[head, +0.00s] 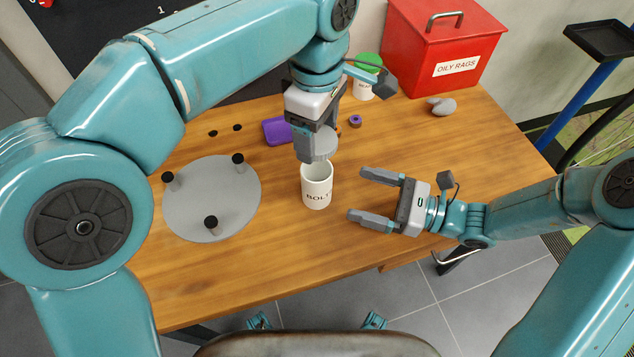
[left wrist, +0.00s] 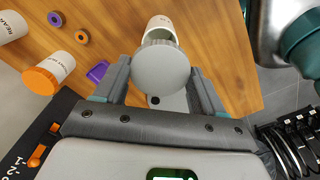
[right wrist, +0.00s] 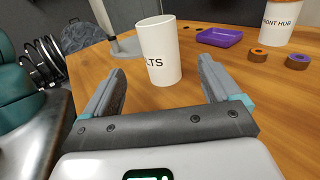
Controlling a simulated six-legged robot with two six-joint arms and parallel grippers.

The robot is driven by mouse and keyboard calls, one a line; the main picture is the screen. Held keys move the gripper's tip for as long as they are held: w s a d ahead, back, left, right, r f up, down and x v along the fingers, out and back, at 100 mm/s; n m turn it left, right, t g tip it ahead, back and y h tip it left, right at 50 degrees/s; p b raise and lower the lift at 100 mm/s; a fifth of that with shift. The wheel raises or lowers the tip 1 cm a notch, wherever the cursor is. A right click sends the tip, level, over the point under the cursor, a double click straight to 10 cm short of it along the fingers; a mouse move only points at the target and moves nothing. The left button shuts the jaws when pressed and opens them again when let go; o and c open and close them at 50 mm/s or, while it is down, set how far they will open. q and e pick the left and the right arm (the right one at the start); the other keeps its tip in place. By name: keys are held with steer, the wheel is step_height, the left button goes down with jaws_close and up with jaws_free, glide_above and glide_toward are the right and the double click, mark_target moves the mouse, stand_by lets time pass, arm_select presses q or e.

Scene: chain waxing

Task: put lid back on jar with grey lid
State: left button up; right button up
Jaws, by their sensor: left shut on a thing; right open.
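The white jar (head: 316,188), lettered "BOLTS" in part, stands upright and open-topped on the wooden table. It also shows in the left wrist view (left wrist: 160,24) and the right wrist view (right wrist: 160,52). My left gripper (head: 318,140) is shut on the round grey lid (left wrist: 162,68) and holds it above the jar, apart from the rim. In the head view the lid (head: 325,147) is partly hidden by the fingers. My right gripper (head: 364,195) is open and empty, to the right of the jar with its fingers pointing towards it.
A grey disc with black-tipped posts (head: 212,190) lies left of the jar. Behind are a purple tray (head: 276,131), a green-lidded jar (head: 366,75), a red "OILY RAGS" box (head: 440,50) and a grey lump (head: 442,106). An orange-lidded jar (left wrist: 48,74) shows too. The table's front right is clear.

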mark_target(317, 184)
steer(key=x, duration=1.2)
steer(key=shift+s, duration=0.1)
steer(key=c, duration=1.5)
arm_select(q)
steer(key=shift+f, duration=2.5)
steer(key=shift+f, duration=0.9)
steer(key=shift+f, duration=0.6)
